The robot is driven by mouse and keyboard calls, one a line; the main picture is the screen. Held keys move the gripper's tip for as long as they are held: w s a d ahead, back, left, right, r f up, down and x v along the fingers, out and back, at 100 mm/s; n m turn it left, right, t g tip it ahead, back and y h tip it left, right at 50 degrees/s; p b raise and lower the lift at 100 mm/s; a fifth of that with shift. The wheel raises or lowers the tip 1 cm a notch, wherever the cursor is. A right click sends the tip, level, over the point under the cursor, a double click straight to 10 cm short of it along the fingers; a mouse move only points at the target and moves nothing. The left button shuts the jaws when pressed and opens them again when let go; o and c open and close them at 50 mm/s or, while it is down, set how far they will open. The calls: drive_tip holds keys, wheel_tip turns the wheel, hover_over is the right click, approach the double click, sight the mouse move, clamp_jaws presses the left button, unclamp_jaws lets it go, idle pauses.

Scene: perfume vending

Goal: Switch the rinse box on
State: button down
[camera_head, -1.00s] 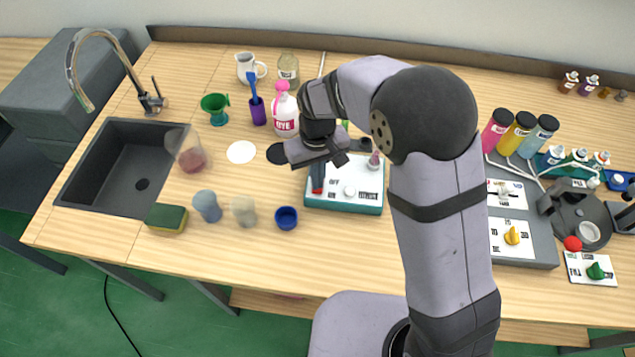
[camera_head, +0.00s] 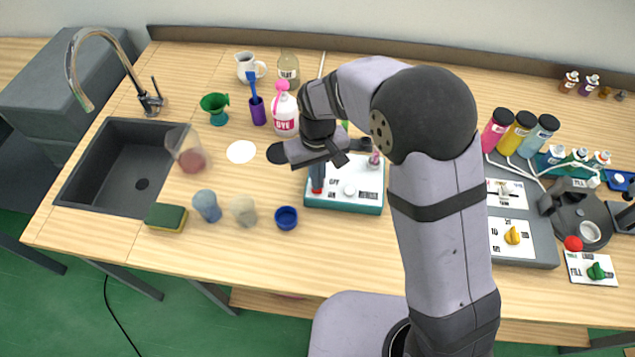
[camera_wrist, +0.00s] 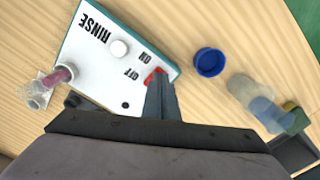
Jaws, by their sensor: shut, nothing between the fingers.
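The rinse box is a low white-topped box with teal sides (camera_head: 345,209). In the wrist view its top (camera_wrist: 97,60) reads RINSE, ON and OFF and bears a round white knob (camera_wrist: 119,48). A red switch (camera_wrist: 151,75) sits at the box edge beside the ON and OFF marks; it also shows in the head view (camera_head: 316,187). My gripper (camera_wrist: 158,80) is shut and empty, its fingertips right at the red switch and partly covering it. I cannot tell whether they touch it or which way the switch is set.
A pink-capped bottle (camera_head: 284,112) stands behind the box. A small pink-topped bottle (camera_wrist: 62,74) stands at the box's far end. The table in front of the box is clear.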

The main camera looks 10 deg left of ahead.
drive_tip(key=shift+f+b, duration=0.4)
drive_tip(key=shift+f, duration=0.35)
idle(0.4)
drive_tip(key=shift+r, duration=0.2)
drive_tip(key=shift+r+p, duration=3.1)
drive_tip(key=shift+r, duration=0.3)
drive_tip(key=shift+f, duration=0.2)
drive_tip(key=s+d+f+g+h, duration=0.1)
drive_tip(key=s+d+f+g, duration=0.1)
drive_tip(key=s+d, duration=0.95)
drive_tip(key=s+d+r+m+t+y, duration=0.1)
drive_tip(key=s+d+r+m+t, duration=0.1)
drive_tip(key=d+r+m, duration=0.4)
drive_tip(key=s+d, duration=0.1)
drive_tip(key=d, duration=0.3)
drive_tip(key=shift+d+r, duration=0.15)
drive_tip(key=shift+r, duration=0.15)
